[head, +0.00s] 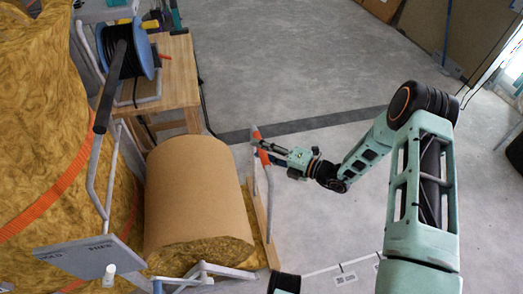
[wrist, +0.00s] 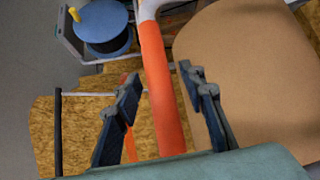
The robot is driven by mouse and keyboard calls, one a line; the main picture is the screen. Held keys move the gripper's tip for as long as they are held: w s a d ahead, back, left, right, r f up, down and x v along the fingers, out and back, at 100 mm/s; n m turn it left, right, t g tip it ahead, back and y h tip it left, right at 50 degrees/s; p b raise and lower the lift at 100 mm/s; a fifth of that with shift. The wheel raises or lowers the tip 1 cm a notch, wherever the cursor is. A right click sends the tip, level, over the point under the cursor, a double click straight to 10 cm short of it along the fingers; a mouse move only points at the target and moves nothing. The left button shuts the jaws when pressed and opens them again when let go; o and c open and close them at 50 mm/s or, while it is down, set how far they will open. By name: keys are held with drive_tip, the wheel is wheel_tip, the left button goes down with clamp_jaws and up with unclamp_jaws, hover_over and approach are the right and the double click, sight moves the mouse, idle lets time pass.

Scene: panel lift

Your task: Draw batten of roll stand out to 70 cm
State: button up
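The roll stand holds a large brown-faced roll (head: 195,195) with yellow fibre at its lower edge. A pale wooden strip (head: 263,225), perhaps the batten, runs along the roll's right side. A white tube with an orange grip (head: 261,147) rises beside it. My gripper (head: 272,150) is at the orange grip, to the roll's upper right. In the wrist view the orange grip (wrist: 160,85) passes between my two open dark fingers (wrist: 165,105), with gaps seen on both sides. The brown roll (wrist: 245,75) also fills the right of the wrist view. Contact is not visible.
A wooden bench (head: 178,75) with a blue cable reel (head: 128,48) stands behind the roll. Wrapped yellow insulation (head: 40,120) fills the left. A grey plate (head: 88,257) stands at front left. The floor right of the roll is clear, with a marked line (head: 340,268).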

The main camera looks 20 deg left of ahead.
clamp_jaws()
idle(0.3)
